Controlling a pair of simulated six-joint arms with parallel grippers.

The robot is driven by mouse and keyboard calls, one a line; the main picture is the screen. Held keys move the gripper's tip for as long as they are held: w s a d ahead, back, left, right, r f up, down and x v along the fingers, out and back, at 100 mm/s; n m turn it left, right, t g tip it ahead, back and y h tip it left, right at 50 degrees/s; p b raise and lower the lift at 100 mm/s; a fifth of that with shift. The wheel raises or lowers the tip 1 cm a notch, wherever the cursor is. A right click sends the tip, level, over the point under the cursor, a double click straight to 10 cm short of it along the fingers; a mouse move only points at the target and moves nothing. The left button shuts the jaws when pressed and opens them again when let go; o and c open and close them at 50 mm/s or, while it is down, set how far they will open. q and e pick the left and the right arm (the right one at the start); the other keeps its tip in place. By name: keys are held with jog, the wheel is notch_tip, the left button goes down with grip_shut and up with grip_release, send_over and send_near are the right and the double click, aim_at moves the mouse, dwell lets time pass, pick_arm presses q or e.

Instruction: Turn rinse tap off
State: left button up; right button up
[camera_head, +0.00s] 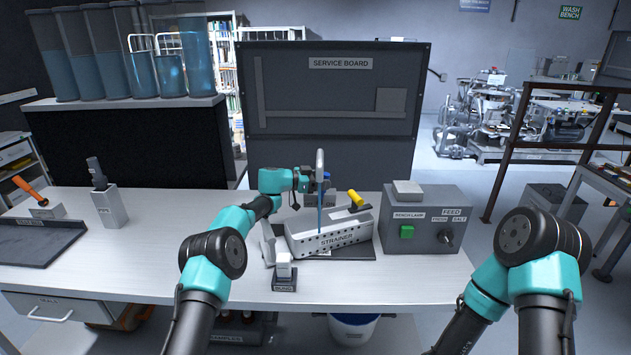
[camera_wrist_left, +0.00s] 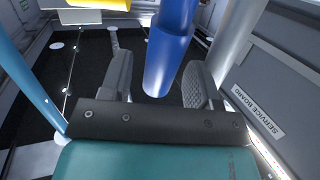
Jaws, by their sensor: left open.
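The blue tap handle (camera_wrist_left: 170,50) hangs between the two fingers of my left gripper (camera_wrist_left: 158,82) in the left wrist view. The fingers stand apart on either side of it, with a visible gap. In the head view, my left gripper (camera_head: 312,184) is beside the curved silver spout (camera_head: 320,158), and the handle is mostly hidden there. A blue stream of water (camera_head: 320,212) runs from the spout down to the strainer (camera_head: 335,240). The stream also shows at the left of the left wrist view. My right arm shows at the right, but its gripper is out of view.
A yellow-handled item (camera_head: 356,198) lies beside the strainer. A grey box with a green button (camera_head: 407,231) stands to the right. The service board (camera_head: 340,120) rises behind. A small pale block on a dark stand (camera_head: 284,269) is in front.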

pick_arm(q)
jog(key=shift+a, duration=0.15)
jog(key=v, duration=1.7)
jog(key=shift+c, duration=0.3)
